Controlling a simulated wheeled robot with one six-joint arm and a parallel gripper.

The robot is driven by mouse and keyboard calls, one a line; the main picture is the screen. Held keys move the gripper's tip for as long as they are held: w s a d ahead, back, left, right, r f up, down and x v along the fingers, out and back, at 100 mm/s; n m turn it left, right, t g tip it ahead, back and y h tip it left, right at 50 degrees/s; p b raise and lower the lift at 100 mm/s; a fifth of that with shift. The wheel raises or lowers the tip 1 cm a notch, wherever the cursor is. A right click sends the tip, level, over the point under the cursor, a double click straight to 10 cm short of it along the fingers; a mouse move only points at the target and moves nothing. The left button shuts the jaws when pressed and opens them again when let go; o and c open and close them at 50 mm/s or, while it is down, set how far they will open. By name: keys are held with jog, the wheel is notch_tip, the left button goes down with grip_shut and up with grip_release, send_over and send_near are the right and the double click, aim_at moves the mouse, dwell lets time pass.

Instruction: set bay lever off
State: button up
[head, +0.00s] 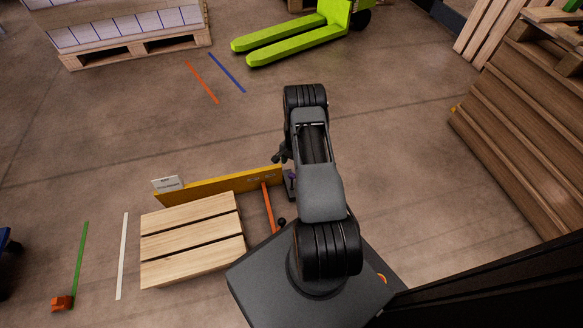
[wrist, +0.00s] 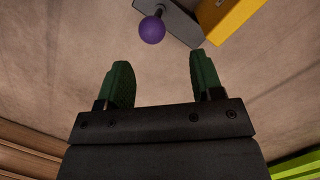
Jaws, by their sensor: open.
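A purple ball knob (wrist: 152,29) stands at a dark grey box (wrist: 176,14) in the wrist view, at the end of the yellow barrier (wrist: 232,14). In the head view the knob (head: 293,175) is small, beside my arm at the barrier's right end (head: 262,178). In the head view my gripper (head: 281,154) is partly hidden by my arm.
An empty wooden pallet (head: 192,240) lies left of my base, with an orange bar (head: 268,206) beside it. A white sign (head: 167,183) stands at the barrier's left end. A green pallet truck (head: 290,40) is at the back.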

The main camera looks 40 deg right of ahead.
notch_tip(320, 180, up, 7)
jog(key=d+p, duration=0.1)
jog(key=p, duration=0.1)
jog(key=shift+w, duration=0.45)
jog(key=shift+r, duration=0.1)
